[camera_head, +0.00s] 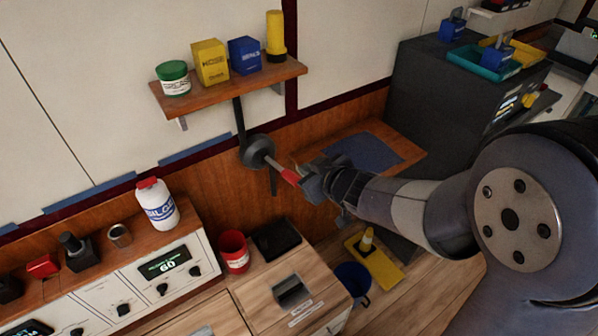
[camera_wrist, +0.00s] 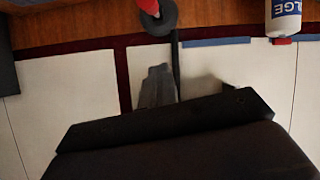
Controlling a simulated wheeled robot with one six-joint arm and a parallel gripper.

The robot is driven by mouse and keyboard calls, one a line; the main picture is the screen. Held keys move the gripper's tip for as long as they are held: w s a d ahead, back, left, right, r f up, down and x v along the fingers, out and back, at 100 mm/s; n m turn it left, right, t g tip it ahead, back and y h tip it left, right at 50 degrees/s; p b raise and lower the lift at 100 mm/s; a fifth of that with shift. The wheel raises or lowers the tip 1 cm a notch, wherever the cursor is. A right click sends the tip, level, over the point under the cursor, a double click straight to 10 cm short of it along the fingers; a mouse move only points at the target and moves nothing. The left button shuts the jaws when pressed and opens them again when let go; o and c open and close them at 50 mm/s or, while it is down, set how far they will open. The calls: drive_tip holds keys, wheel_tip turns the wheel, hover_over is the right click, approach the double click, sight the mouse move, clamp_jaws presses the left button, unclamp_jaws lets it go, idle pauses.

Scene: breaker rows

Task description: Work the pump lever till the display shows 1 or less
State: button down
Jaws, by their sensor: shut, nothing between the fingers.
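The pump lever is a rod with a red grip (camera_head: 290,177) reaching out from a round dark hub (camera_head: 257,152) on the wall below the shelf. In the wrist view the red grip (camera_wrist: 148,6) and the hub (camera_wrist: 160,19) show at the top edge. The display (camera_head: 165,263) on the white panel at lower left reads 60. My gripper (camera_head: 312,186) is shut and empty, close to the outer end of the red grip. I cannot tell whether it touches the grip. Part of the gripper also shows in the wrist view (camera_wrist: 158,88).
A wooden shelf (camera_head: 235,87) with several containers hangs above the hub. A white bottle (camera_head: 157,205) and small items stand on the panel's ledge. A red mug (camera_head: 234,252) stands on the lower counter. A dark cabinet (camera_head: 440,105) stands at the right.

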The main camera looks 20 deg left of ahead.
hover_over(295, 180)
drive_tip(key=a, duration=0.2)
drive_tip(key=f, duration=0.4)
drive_tip(key=shift+w+d+f, duration=0.15)
drive_tip(key=shift+d+f, duration=0.1)
drive_tip(key=shift+f, duration=0.1)
drive_tip(key=f, duration=0.1)
drive_tip(key=d+f, duration=0.1)
drive_tip(key=shift+f+b, duration=0.3)
drive_tip(key=shift+d+f, duration=0.2)
drive_tip(key=shift+f, duration=0.35)
drive_tip(key=shift+f, duration=0.1)
